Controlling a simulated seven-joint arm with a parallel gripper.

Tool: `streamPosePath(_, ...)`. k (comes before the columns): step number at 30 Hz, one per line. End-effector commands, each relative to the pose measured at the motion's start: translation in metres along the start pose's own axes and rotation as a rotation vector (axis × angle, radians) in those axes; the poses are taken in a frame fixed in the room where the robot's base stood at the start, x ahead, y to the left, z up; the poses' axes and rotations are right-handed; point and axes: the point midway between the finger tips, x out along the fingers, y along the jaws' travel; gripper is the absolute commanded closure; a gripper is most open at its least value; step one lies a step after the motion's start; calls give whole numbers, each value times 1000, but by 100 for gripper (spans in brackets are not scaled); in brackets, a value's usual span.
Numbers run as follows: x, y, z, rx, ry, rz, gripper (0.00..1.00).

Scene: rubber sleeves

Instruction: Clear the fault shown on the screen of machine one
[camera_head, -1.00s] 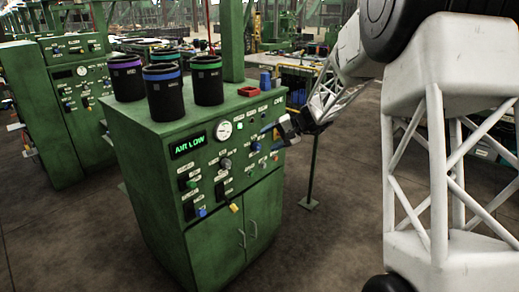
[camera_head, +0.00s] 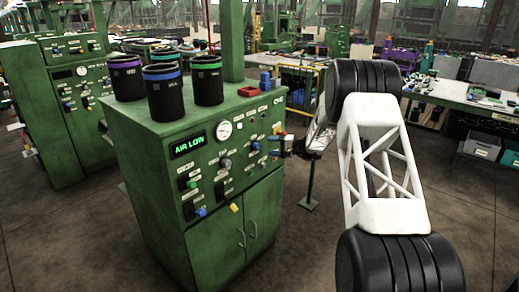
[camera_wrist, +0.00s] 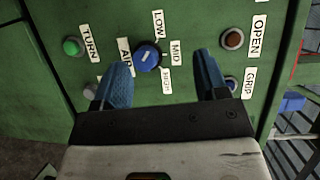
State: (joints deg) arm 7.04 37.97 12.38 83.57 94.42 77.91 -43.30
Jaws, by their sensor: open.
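Machine one is the green cabinet (camera_head: 150,150) in front, with ONE lettered at the panel's right. Its screen (camera_head: 188,146) reads AIR LOW in green. The blue AIR knob (camera_head: 256,146) is on the panel's right half. In the wrist view the AIR knob (camera_wrist: 148,57) has LOW, MID and HIGH labels beside it; its white mark is slanted, and I cannot tell which label it points at. My gripper (camera_wrist: 162,62) is open and empty, its blue fingers to either side of the knob in the picture, seemingly short of it. It also shows at the panel's right edge (camera_head: 278,146).
A green TURN button (camera_wrist: 72,46), a brown OPEN button (camera_wrist: 233,39) and a partly hidden GRIP knob (camera_wrist: 231,84) are close to the fingers.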

Motion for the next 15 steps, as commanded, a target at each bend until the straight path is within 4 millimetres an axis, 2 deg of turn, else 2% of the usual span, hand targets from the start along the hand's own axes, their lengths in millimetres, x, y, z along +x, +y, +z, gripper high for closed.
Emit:
streamPosePath(1,1,10,-9,0,12,-17,33)
streamPosePath(6,2,32,-31,-4,46,-65,33)
streamPosePath(15,2,43,-42,-7,64,-92,33)
